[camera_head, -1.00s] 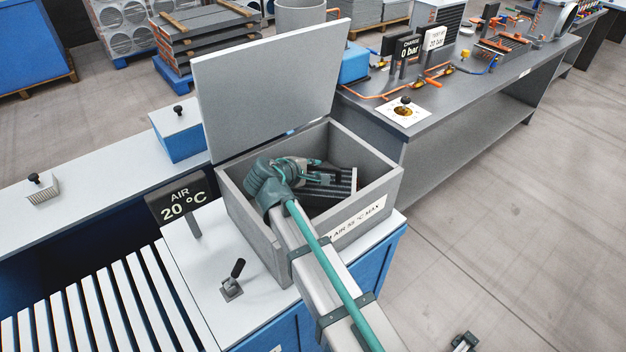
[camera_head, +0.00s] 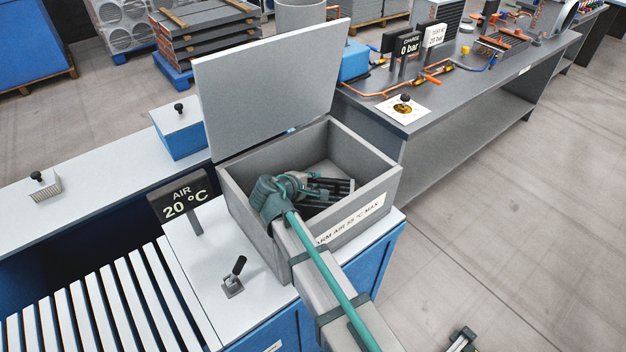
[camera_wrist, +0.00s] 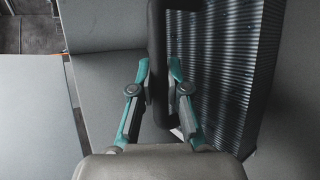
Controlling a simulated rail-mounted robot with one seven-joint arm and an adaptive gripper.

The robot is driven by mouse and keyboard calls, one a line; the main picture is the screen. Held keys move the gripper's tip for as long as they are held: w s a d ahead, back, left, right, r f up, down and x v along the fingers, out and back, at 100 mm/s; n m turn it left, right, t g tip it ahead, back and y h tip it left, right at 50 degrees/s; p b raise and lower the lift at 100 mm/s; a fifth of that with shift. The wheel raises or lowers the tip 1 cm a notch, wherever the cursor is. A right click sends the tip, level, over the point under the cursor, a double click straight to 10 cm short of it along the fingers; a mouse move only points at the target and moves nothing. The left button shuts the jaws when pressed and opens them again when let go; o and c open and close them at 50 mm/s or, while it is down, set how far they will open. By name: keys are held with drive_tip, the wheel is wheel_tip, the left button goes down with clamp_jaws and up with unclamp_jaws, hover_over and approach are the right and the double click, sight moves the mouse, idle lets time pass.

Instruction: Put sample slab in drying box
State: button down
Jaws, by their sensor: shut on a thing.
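The drying box (camera_head: 244,212) is a grey open-topped box with its lid (camera_head: 265,85) raised at the back. My gripper (camera_head: 318,187) is down inside the box. It is shut on the sample slab (camera_head: 341,187), a dark slab with fine ribs. In the wrist view my fingertips (camera_wrist: 160,78) close on a black upright bar at the slab's edge, and the ribbed face of the slab (camera_wrist: 225,65) stands to the right. The slab is within the box walls. My wrist and the front wall hide its lower part, so I cannot tell whether it touches the floor.
A sign reading 20 °C (camera_head: 181,198) and a small lever (camera_head: 234,277) stand left of the box. A slatted rack (camera_head: 100,310) lies at lower left. A grey bench with pipes and gauges (camera_head: 440,110) stands to the right. A blue box (camera_head: 180,130) sits behind left.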

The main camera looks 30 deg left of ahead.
drive_tip(key=shift+f, duration=0.1)
drive_tip(key=c, duration=1.2)
unclamp_jaws()
drive_tip(key=shift+o, duration=0.2)
drive_tip(key=b+v, duration=0.3)
drive_tip(key=v, duration=0.9)
drive_tip(key=shift+r, duration=0.2)
